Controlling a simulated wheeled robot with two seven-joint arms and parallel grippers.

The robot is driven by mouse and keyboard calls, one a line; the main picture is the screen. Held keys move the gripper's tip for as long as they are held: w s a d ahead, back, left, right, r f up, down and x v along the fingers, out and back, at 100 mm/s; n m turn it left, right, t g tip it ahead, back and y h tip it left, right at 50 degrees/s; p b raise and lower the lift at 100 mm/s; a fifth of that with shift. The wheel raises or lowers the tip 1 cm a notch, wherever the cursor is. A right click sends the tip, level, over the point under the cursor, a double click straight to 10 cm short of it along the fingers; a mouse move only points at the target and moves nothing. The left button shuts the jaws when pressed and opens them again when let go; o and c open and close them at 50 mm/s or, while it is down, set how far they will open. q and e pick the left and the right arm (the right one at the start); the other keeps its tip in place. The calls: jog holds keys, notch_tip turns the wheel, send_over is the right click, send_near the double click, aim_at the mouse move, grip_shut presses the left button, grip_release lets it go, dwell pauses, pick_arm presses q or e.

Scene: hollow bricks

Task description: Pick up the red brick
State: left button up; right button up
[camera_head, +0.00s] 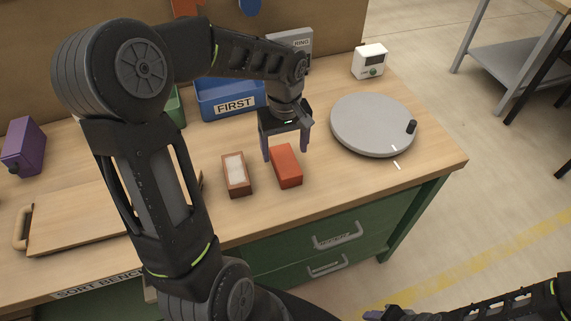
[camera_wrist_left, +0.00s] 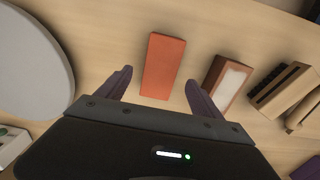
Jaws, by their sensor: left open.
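The red brick (camera_head: 287,169) is a plain orange-red block lying on the wooden bench, near its front edge. It also shows in the left wrist view (camera_wrist_left: 163,65), between and beyond the two fingertips. My left gripper (camera_head: 286,148) is open and empty above the brick's far end, one finger to each side; it also shows in the left wrist view (camera_wrist_left: 158,88). I cannot tell its exact height over the brick. My right gripper (camera_head: 383,314) is at the bottom edge of the head view, away from the bench, and its jaws are not clear.
A brown brick with a pale top (camera_head: 236,174) stands just left of the red one. A grey round turntable (camera_head: 365,122) is to the right. A blue bin marked FIRST (camera_head: 218,100) is behind. A wooden board (camera_head: 75,220) lies at left. Bare bench lies right of the red brick.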

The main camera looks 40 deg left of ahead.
aim_at(286, 160)
pick_arm(q)
jog(key=f, duration=0.2)
jog(key=f+p, duration=0.1)
jog(key=f, duration=0.2)
jog(key=shift+s+d, duration=0.1)
jog(key=shift+d, duration=0.1)
jog(key=shift+c, duration=0.6)
grip_shut()
dwell(0.4)
